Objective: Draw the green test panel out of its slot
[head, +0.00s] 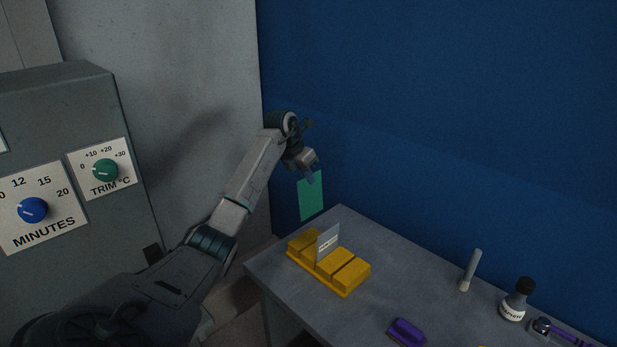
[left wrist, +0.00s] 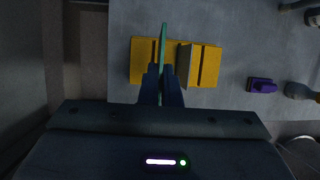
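The green test panel (head: 311,199) hangs upright below my left gripper (head: 312,174) in the head view. The gripper's fingers are shut on its upper edge. In the left wrist view the green panel (left wrist: 163,45) shows edge-on, as a thin strip between the fingertips (left wrist: 161,72). The yellow slotted rack (head: 344,276) stands on the table, below and nearer than the panel. In the head view a gap shows between the panel's lower edge and the rack. The rack (left wrist: 210,66) also lies under the panel in the left wrist view. My right gripper is not in view.
A pale labelled panel (head: 328,244) stands upright in the rack. The grey table (head: 400,273) also bears a purple block (head: 406,331), a grey stick-like item (head: 470,270) and a dark-capped bottle (head: 516,299). A blue wall (head: 440,130) rises behind. A cabinet with dials (head: 75,150) stands left.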

